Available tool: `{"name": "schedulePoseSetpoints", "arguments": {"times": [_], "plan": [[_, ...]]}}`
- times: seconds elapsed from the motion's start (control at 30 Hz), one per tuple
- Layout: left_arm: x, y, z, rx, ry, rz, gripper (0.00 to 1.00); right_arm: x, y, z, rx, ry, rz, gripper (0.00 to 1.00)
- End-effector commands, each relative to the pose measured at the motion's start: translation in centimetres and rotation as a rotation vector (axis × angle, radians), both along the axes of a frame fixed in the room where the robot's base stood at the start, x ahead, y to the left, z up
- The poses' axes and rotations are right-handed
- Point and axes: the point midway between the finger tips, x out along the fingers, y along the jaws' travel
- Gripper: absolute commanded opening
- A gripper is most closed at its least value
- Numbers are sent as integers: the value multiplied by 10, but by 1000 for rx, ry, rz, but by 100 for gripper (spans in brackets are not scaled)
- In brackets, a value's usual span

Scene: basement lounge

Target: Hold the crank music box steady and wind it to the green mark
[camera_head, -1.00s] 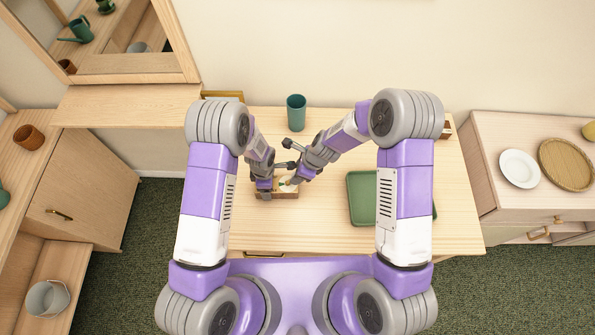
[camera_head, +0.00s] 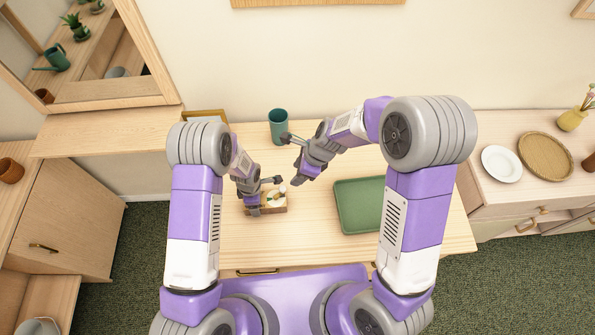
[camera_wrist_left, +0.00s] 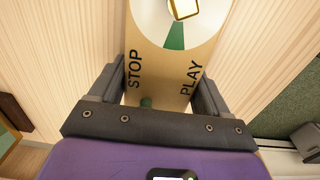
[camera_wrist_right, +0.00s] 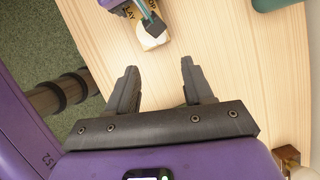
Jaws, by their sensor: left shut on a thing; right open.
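The crank music box (camera_head: 279,210) is a small wooden box near the left of the table. Its white dial shows on top. In the left wrist view the box (camera_wrist_left: 160,62) carries the words STOP and PLAY, a green wedge (camera_wrist_left: 175,36) on the dial (camera_wrist_left: 205,20), and a gold piece (camera_wrist_left: 184,8) at the dial's middle. My left gripper (camera_head: 253,206) is shut on the box, one finger on each side. My right gripper (camera_head: 299,176) is open and empty, apart from the box, to its upper right. In the right wrist view a pale knob (camera_wrist_right: 152,38) shows beyond its fingers.
A green tray (camera_head: 350,220) lies on the table right of the box. A teal cup (camera_head: 278,126) stands at the back, close to my right wrist. The front middle of the table (camera_head: 300,245) is clear. A white plate (camera_head: 502,164) is on the right cabinet.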

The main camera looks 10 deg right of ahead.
Motion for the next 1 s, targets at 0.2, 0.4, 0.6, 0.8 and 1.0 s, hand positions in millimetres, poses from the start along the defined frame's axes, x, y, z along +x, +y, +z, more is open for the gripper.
{"name": "schedulePoseSetpoints", "arguments": {"times": [0.2,0.4,0.6,0.8,1.0], "plan": [[0,0,0,-1,-1,0,32,-2,-3,-4,8,8,1,22],[0,0,0,0,-1,0,32,-9,-18,-19,52,35,2,0],[0,0,0,-1,-1,0,32,-19,-34,-31,122,47,10,0],[0,0,0,0,-1,0,32,-24,-50,-35,194,26,8,0],[0,0,0,0,-1,0,32,-25,-68,-33,255,-22,1,0]]}}
